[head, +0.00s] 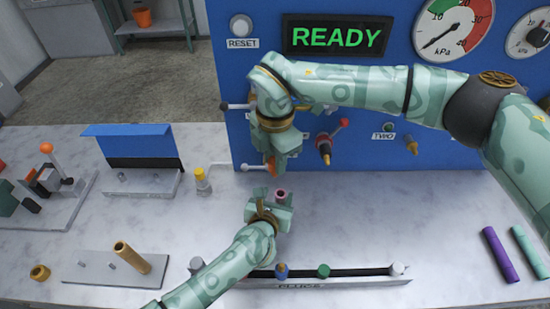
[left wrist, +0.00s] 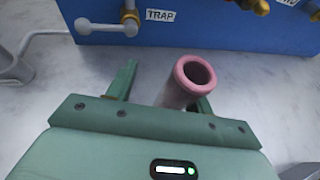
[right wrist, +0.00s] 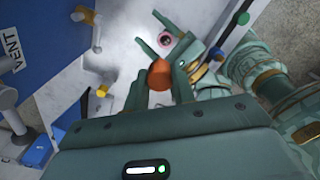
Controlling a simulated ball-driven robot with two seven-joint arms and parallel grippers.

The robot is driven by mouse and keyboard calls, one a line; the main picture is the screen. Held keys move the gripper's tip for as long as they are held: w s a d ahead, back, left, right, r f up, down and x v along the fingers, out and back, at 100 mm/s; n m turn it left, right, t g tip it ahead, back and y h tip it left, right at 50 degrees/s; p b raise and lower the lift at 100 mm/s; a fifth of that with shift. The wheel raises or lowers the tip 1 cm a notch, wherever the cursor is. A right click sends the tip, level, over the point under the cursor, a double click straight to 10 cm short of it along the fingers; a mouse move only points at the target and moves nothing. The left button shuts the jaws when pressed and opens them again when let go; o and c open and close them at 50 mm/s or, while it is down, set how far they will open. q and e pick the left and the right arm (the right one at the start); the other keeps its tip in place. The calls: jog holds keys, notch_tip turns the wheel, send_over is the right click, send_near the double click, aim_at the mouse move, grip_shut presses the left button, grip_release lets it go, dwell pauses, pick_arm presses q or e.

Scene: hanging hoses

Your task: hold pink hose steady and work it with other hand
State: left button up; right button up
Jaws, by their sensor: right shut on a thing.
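The pink hose (left wrist: 177,92) stands upright with its open end up in the left wrist view. Its pink rim (head: 281,193) also shows in the head view, and in the right wrist view (right wrist: 165,41). My left gripper (head: 272,203) is around the hose, its fingers spread; the hose is near the right finger with a clear gap to the left one. My right gripper (head: 271,161) points down above and behind the hose, shut on an orange piece (right wrist: 159,75). The orange piece is apart from the hose. The hose's lower part is hidden.
A blue panel (head: 222,100) with valves and a READY display stands behind. A rail with coloured plugs (head: 345,272) lies in front. A tan tube (head: 131,257) leans on a plate at left; purple (head: 499,254) and mint tubes (head: 530,252) lie at right. White table is clear between.

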pick_arm(q)
jog(key=v, duration=1.2)
jog(key=shift+a+f, duration=0.1)
jog(key=shift+f, duration=0.05)
pick_arm(e)
jog(key=shift+s+f, duration=0.1)
